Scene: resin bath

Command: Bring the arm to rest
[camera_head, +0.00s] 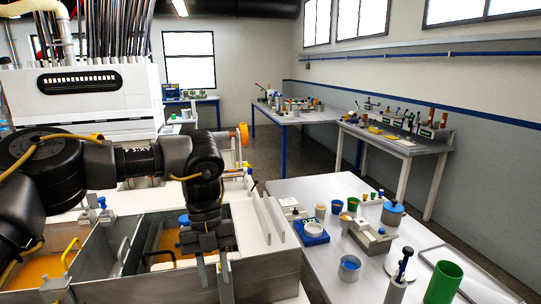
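My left arm comes in from the left, and its black gripper (214,280) points down over the front wall of the resin bath (270,272). Its two grey fingers are apart, with nothing visible between them. The bath has steel-walled compartments with orange contents (38,270), and the arm and gripper cover part of it. My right gripper does not show.
A grey table (300,188) on the right holds cups, a blue-based device (312,232), a green cylinder (443,283) and a dark-handled tool in a holder (398,278). A white machine (85,95) stands behind the arm. More benches (400,143) line the wall.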

